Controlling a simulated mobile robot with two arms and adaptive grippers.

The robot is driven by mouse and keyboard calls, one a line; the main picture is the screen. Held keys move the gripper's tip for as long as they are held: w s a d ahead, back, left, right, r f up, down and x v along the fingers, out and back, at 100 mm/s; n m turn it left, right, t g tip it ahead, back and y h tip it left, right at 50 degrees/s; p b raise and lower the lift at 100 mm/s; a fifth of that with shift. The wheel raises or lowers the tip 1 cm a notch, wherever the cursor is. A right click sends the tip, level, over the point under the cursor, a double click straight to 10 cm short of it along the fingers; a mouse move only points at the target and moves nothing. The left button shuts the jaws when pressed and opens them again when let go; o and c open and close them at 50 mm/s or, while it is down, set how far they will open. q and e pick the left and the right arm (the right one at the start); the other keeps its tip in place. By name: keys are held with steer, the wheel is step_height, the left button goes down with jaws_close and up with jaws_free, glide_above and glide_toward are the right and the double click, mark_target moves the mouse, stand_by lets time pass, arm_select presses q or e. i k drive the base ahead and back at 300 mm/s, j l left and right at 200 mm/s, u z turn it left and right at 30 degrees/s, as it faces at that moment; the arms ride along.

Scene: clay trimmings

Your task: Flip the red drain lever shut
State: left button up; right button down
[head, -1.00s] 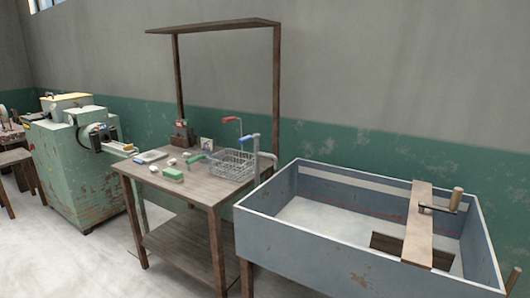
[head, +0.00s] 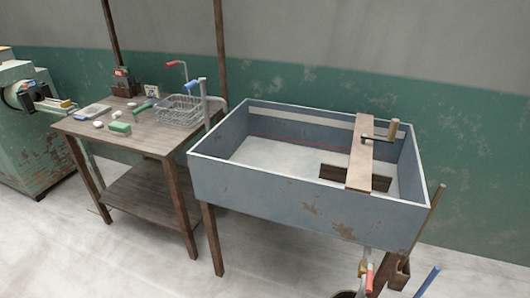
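A lever with a red grip (head: 369,278) hangs below the front right of the blue-grey metal sink (head: 290,190). It sits beside a small drain valve with a brass-coloured part (head: 363,267), under the sink's underside. The red grip points roughly downward; whether the valve is open or shut I cannot tell. Another red-handled lever (head: 176,64) stands on the tap above the wire basket on the table. Neither of my grippers is in view.
A wooden plank (head: 361,155) with a crank handle lies across the sink. The wooden table (head: 150,135) on the left holds a wire basket (head: 180,110) and small items. A dark round container rim (head: 346,294) and a blue rod (head: 427,281) show at the bottom edge.

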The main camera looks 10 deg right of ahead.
mark_target(370, 261)
steer(key=z, duration=1.35)
